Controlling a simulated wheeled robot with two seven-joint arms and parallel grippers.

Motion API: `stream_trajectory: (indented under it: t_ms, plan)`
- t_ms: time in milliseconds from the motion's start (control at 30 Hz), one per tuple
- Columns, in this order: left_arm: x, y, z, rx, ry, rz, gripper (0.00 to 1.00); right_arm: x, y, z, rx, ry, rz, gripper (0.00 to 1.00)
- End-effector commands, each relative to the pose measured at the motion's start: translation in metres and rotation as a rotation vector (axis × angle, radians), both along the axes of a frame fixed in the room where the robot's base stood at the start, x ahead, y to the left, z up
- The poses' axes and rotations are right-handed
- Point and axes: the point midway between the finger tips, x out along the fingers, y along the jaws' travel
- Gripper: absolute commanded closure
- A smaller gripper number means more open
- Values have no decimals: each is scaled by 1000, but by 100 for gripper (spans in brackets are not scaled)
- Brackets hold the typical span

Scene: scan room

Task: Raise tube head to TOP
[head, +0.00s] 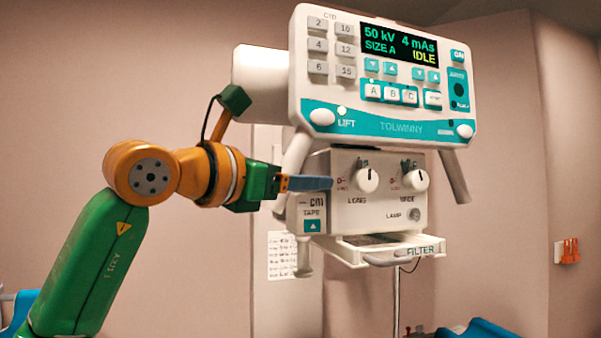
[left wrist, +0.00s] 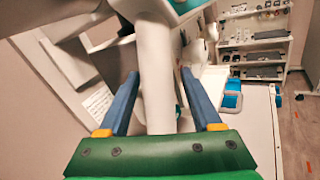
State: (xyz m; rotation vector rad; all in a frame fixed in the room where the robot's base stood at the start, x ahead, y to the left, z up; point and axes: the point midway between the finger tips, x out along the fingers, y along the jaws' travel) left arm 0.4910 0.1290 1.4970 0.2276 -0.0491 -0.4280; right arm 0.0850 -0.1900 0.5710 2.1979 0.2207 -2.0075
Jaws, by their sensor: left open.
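The tube head (head: 385,85) is a white unit with a teal-trimmed panel whose display reads 50 kV, 4 mAs, SIZE A, IDLE. A round white LIFT button (head: 322,116) sits at its lower left, near a small pale lamp. White handles hang at the left (head: 296,152) and right (head: 455,178). My left gripper (head: 318,183) is at the left handle. In the left wrist view, the open blue fingers (left wrist: 160,78) stand on either side of the white handle (left wrist: 156,100), with gaps visible. No TOP mark shows. My right gripper is out of view.
Below the panel is a white collimator box (head: 385,205) with two knobs and a FILTER tray (head: 385,250). Blue-edged furniture (head: 475,328) stands low at the right. The left wrist view shows shelves (left wrist: 255,45) and a pale table surface (left wrist: 247,125).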

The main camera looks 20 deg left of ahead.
Motion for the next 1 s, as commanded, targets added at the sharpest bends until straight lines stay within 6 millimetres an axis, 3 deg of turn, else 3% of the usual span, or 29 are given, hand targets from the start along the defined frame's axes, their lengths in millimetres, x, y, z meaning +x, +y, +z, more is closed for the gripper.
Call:
stream_trajectory:
  t_ms: [67,300,1000]
  plan:
    - [0,0,0,0,0,0,37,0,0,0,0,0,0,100]
    - [0,0,0,0,0,0,100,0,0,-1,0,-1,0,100]
    - [0,0,0,0,0,0,100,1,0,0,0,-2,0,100]
